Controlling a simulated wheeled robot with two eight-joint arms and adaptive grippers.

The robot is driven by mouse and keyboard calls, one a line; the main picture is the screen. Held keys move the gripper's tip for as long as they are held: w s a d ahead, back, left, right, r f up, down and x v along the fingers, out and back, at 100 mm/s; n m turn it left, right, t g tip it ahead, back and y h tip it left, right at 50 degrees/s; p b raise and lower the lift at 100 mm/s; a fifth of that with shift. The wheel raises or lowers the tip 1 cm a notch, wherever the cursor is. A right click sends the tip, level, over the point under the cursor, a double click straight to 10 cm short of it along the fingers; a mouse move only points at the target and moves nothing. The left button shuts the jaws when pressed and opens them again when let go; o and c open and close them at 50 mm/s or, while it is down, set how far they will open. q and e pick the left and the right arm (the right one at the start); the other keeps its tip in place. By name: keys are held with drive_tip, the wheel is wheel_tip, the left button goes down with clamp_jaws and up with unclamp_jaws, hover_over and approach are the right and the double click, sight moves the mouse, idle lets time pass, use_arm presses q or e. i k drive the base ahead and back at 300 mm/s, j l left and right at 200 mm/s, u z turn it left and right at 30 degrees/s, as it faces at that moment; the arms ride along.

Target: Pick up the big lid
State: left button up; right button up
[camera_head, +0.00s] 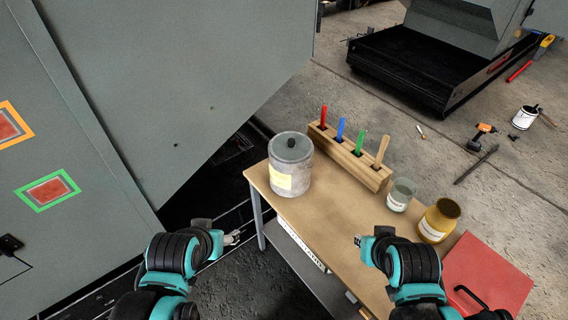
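The big lid (291,146) is grey and round with a small black knob. It sits on top of a large grey canister with a yellowish label (288,176) at the far left end of the wooden table. My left gripper (236,238) is left of the table, below and left of the canister, apart from it and holding nothing that I can see. My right gripper (358,241) is over the table's front part, well to the lower right of the canister. Its fingers are small and mostly hidden by the arm.
A wooden block (350,158) with several coloured sticks stands right of the canister. A glass jar (401,194), a yellow jar (439,219) and a red box (486,276) with a black handle are further right. The table (330,222) is clear in front. Large grey panels stand left.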

sight(291, 147)
drive_tip(key=z, duration=0.95)
drive_tip(key=i+j+z, duration=0.2)
drive_tip(key=j, duration=0.5)
drive_tip(key=j+z, duration=0.2)
drive_tip(key=j, duration=0.45)
drive_tip(key=i+j+z, duration=0.2)
drive_tip(key=j, duration=0.55)
drive_tip(key=k+l, duration=0.05)
